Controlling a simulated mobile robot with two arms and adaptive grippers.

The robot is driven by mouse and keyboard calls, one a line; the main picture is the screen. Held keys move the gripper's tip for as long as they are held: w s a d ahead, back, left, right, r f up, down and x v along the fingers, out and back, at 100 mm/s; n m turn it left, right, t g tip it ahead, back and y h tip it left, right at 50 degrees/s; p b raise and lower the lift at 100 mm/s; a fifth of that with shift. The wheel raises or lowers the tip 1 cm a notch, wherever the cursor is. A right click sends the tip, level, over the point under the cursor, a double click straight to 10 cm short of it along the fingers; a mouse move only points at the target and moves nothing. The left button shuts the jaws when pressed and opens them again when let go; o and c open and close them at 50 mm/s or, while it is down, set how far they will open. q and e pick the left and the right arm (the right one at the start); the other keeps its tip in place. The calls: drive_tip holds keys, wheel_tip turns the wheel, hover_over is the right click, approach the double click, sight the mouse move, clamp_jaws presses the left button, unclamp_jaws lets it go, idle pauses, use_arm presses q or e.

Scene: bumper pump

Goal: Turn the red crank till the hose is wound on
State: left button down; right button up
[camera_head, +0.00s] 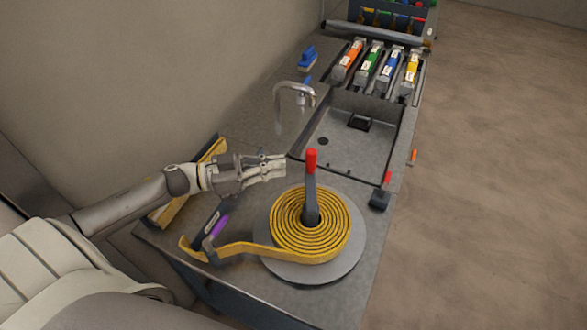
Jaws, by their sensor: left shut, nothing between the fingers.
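The red crank (311,161) stands upright on a grey arm at the centre of the reel. The yellow hose (283,230) is coiled in several flat turns around the hub on the grey disc (309,275). The hose's free end (200,250) runs off to the left along the counter, past a purple-handled part (218,225). My left gripper (283,167) is shut and empty, a little left of the crank and apart from it in the picture. My right gripper is not in view.
A sink (345,155) with a curved tap (294,88) lies behind the reel. Coloured cartridges (370,60) stand in a row farther back. A blue brush (308,58) lies by the wall. A yellow part (185,190) is behind my left arm. Open floor lies to the right.

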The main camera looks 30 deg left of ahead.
use_arm(q)
drive_tip(key=b+x, duration=0.1)
drive_tip(key=x, duration=0.3)
drive_tip(key=shift+w+d, duration=0.15)
drive_tip(key=shift+d, duration=0.05)
idle(0.3)
